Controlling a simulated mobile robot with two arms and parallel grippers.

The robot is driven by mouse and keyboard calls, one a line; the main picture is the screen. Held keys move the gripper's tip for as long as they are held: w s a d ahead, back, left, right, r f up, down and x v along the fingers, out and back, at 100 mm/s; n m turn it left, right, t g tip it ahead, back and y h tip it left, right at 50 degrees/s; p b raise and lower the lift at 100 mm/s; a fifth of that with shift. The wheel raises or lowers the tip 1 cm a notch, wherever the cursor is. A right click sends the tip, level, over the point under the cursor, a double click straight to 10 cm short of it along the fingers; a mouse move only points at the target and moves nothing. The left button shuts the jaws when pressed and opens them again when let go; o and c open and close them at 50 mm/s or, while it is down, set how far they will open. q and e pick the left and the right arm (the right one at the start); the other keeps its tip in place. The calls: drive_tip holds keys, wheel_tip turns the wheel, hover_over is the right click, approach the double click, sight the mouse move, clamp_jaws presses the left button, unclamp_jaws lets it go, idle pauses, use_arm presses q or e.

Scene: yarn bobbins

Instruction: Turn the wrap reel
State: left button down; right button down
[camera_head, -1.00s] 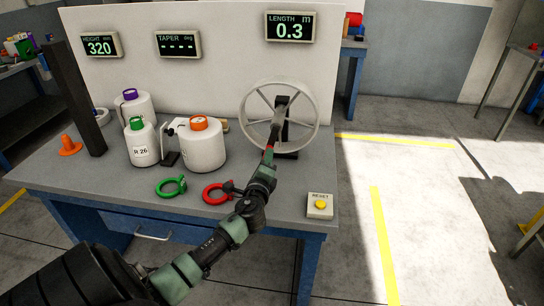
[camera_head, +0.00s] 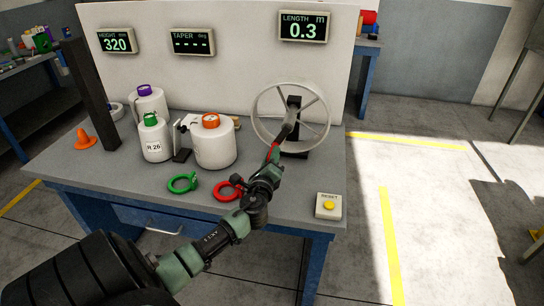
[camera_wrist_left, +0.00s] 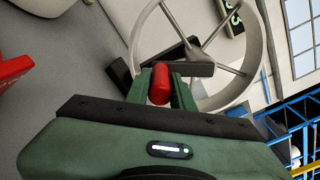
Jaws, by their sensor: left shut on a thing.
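The wrap reel (camera_head: 327,122) is a pale spoked wheel on a dark stand at the right of the bench. Its dark crank arm (camera_head: 284,131) points down toward the front and ends in a red handle. In the wrist view the red handle (camera_wrist_left: 160,86) sits between the fingers of my left gripper (camera_wrist_left: 160,92), which is shut on it. The reel's rim and spokes (camera_wrist_left: 257,62) fill the upper right there. In the head view my left gripper (camera_head: 272,160) is in front of the reel. The length display (camera_head: 303,27) reads 0.3 m. My right gripper is not in view.
White bobbins with orange (camera_head: 214,147), green (camera_head: 155,140) and purple (camera_head: 150,102) tops stand left of the reel. A green ring (camera_head: 183,183) and a red ring (camera_head: 227,190) lie near the front edge. A reset button box (camera_head: 328,206) sits at the front right corner.

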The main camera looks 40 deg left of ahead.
use_arm(q)
drive_tip(key=c, duration=1.2)
unclamp_jaws()
drive_tip(key=shift+f, duration=0.1)
drive_tip(key=b+v, duration=0.1)
drive_tip(key=v, duration=0.7)
drive_tip(key=shift+w, duration=0.1)
